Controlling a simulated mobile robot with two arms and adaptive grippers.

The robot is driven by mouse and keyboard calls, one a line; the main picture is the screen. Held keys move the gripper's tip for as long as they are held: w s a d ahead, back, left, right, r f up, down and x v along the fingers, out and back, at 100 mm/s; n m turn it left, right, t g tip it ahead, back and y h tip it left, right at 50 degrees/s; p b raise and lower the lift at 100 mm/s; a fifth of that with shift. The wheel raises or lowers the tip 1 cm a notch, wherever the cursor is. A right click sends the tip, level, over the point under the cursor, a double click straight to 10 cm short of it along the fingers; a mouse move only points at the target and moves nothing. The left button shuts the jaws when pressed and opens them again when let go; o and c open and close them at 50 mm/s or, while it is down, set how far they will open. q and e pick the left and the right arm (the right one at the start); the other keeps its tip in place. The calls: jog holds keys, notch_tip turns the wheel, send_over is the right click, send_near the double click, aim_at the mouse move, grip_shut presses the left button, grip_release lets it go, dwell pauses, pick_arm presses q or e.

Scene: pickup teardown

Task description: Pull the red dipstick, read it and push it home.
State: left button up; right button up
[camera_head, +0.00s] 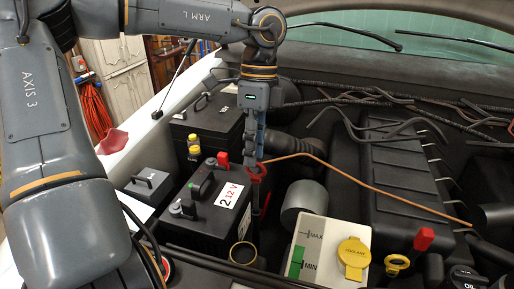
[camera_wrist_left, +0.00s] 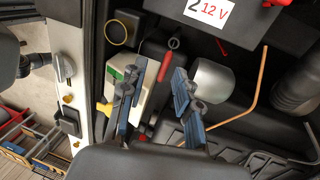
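The red dipstick handle (camera_head: 258,173) shows in the head view as a small red loop just below my left gripper (camera_head: 257,158), beside the battery. A dark shaft seems to run down below it. In the left wrist view, a narrow red piece (camera_wrist_left: 165,67), apparently this handle, lies between the blue fingertips of my left gripper (camera_wrist_left: 160,70). Gaps show between the red piece and the fingers, so the gripper looks open around it. The dipstick's lower end is hidden and no level mark can be read. My right gripper is not in view.
The 12 V battery (camera_head: 211,220) stands left of the handle. A copper-coloured line (camera_head: 370,178) runs right from near it. A grey cylinder (camera_head: 304,202), the white coolant reservoir (camera_head: 325,236) with a yellow cap (camera_head: 354,254), and a yellow-rimmed opening (camera_head: 243,254) crowd this area.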

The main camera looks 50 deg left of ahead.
pick_arm(q)
jog(key=shift+w+r, duration=0.2)
notch_tip(320, 180, up, 11)
jog(key=w+a, duration=0.1)
jog(key=shift+w+r, duration=0.2)
jog(key=shift+w, duration=0.15)
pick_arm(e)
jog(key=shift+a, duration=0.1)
pick_arm(q)
jog(key=shift+s+a, duration=0.1)
